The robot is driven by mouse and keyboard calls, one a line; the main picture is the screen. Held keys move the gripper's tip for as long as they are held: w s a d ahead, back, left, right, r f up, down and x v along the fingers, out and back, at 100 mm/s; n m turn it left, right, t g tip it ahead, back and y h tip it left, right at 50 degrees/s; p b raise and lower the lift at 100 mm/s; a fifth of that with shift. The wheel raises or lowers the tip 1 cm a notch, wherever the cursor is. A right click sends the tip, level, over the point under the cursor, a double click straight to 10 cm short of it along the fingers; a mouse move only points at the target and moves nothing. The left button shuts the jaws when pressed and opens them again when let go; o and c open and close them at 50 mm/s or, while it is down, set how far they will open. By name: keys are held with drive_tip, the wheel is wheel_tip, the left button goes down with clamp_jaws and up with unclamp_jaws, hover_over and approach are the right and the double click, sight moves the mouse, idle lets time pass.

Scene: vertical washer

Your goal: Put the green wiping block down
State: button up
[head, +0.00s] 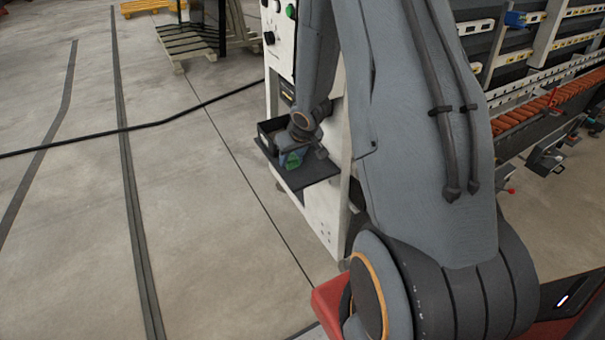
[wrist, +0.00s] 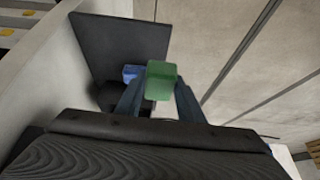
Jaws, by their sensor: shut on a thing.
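The green wiping block (wrist: 161,80) is held between the two fingers of my gripper (wrist: 159,98) in the wrist view. My gripper is shut on it. In the head view the green block (head: 293,164) shows small, close over the black shelf (head: 318,171) on the side of the white machine. I cannot tell whether the block touches the shelf. The shelf also shows in the wrist view (wrist: 122,38), behind the block.
A blue item (wrist: 131,72) is at the shelf, just left of the green block in the wrist view. A black bin (head: 268,131) sits at the shelf's back left. The white machine (head: 333,205) stands beside the shelf. A black cable (head: 150,124) crosses the open floor.

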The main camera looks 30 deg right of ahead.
drive_tip(key=r, duration=0.2)
hover_over(302, 175)
drive_tip(key=s, duration=0.2)
wheel_tip(302, 175, down, 6)
drive_tip(key=shift+w+r+b, duration=0.15)
drive_tip(key=shift+r+b, duration=0.05)
drive_tip(key=shift+b, duration=0.65)
drive_tip(key=shift+f, duration=2.3)
drive_tip(key=shift+f, duration=0.25)
drive_tip(key=o, duration=1.1)
drive_tip(key=shift+d, duration=0.1)
